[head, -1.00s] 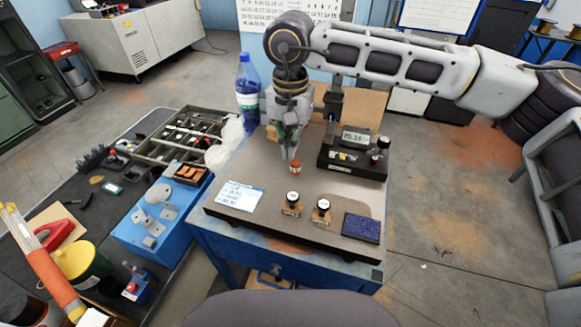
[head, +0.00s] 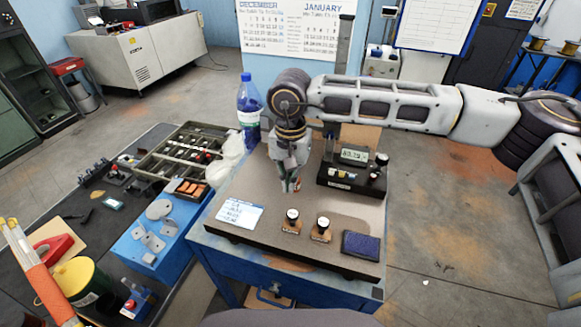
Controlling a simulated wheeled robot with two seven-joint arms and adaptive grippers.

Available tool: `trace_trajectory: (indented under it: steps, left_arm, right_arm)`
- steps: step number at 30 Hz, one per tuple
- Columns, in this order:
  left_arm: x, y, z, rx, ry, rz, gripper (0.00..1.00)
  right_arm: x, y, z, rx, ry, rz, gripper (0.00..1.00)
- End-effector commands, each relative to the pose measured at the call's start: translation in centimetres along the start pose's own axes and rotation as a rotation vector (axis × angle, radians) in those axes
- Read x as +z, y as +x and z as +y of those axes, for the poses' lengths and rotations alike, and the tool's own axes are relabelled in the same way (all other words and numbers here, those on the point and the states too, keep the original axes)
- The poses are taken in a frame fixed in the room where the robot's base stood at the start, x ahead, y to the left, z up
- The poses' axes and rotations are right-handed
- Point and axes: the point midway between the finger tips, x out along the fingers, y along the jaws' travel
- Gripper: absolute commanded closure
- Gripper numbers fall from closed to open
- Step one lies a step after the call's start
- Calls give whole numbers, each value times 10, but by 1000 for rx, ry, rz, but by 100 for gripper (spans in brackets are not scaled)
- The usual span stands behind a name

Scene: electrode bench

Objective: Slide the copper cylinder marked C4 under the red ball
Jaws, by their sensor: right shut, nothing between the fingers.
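My right gripper (head: 290,187) points down over the brown bench top (head: 262,185), left of a black instrument. It is shut, with nothing held between its fingers. A small reddish patch shows at its fingertips; I cannot tell whether this is the copper cylinder, which is otherwise hidden or too small to make out. No C4 mark can be read. I cannot make out the red ball. My left gripper is out of view.
The black instrument (head: 353,181) with a lit display stands at the back right. Two small stamp-like pieces with white tops, one left (head: 291,216) and one right (head: 322,223), and a dark blue pad (head: 361,246) lie in front. A white card (head: 234,215) and a blue bottle (head: 249,105) are left.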

Motion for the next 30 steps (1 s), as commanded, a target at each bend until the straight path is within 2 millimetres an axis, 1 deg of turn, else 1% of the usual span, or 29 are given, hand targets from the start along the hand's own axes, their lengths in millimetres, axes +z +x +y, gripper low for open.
trace_trajectory:
  steps: [1,6,12,17,30]
  left_arm:
    - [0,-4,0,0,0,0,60]
    - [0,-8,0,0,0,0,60]
    - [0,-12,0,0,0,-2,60]
    - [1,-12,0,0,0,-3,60]
    - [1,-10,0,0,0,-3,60]
  right_arm:
    - [0,6,0,2,0,-1,100]
    - [0,27,0,1,0,-1,100]
    - [0,43,0,0,0,0,100]
    - [0,48,0,0,0,1,100]
    - [-3,49,0,0,1,1,100]
